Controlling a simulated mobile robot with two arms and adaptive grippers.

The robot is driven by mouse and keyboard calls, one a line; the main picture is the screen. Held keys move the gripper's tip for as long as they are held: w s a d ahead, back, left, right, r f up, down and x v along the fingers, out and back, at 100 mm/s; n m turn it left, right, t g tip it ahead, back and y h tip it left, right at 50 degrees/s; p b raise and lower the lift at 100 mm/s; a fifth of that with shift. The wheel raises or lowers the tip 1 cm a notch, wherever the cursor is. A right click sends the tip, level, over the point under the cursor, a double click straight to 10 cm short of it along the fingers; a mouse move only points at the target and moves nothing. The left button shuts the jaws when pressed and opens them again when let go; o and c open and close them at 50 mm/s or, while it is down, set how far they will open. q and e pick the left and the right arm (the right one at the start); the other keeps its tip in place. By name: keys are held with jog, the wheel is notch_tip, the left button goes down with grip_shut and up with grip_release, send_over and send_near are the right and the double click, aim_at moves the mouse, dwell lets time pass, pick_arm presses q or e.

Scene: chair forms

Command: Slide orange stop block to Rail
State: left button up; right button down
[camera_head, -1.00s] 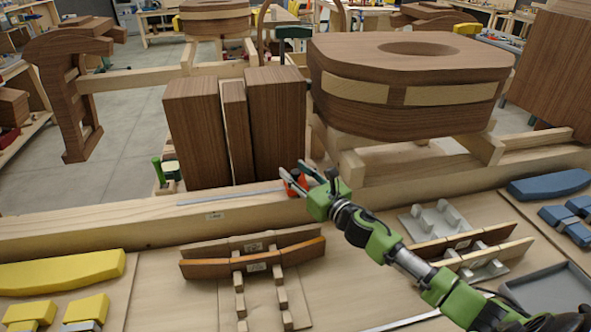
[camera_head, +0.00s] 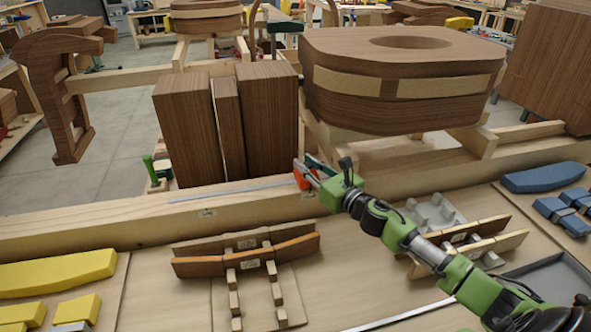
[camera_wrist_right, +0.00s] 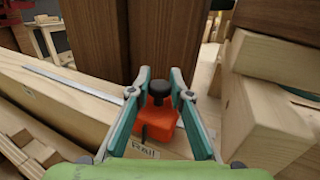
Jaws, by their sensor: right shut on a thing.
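The orange stop block (camera_wrist_right: 157,118) with a dark knob on top sits on the pale wooden beam, between the fingers of my right gripper (camera_wrist_right: 160,85) in the right wrist view. In the head view my right gripper (camera_head: 312,170) is shut on the orange stop block (camera_head: 303,178), partly hidden by the fingers. A thin metal rail (camera_head: 230,192) runs along the beam top to the left of the block; it also shows in the right wrist view (camera_wrist_right: 75,84). My left gripper is not in view.
Dark wooden blocks (camera_head: 187,130) stand just behind the beam (camera_head: 110,222). A large wooden seat form (camera_head: 400,80) rises behind the gripper to the right. Curved slats (camera_head: 245,255) lie on the bench in front. Yellow pieces (camera_head: 60,272) lie left and blue pieces (camera_head: 545,177) right.

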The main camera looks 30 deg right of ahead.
jog(key=c, duration=1.9)
grip_release()
jog(key=shift+a, duration=0.15)
jog(key=s, duration=0.4)
jog(key=s+d, duration=0.1)
jog(key=s, duration=0.7)
jog(key=shift+d, duration=0.4)
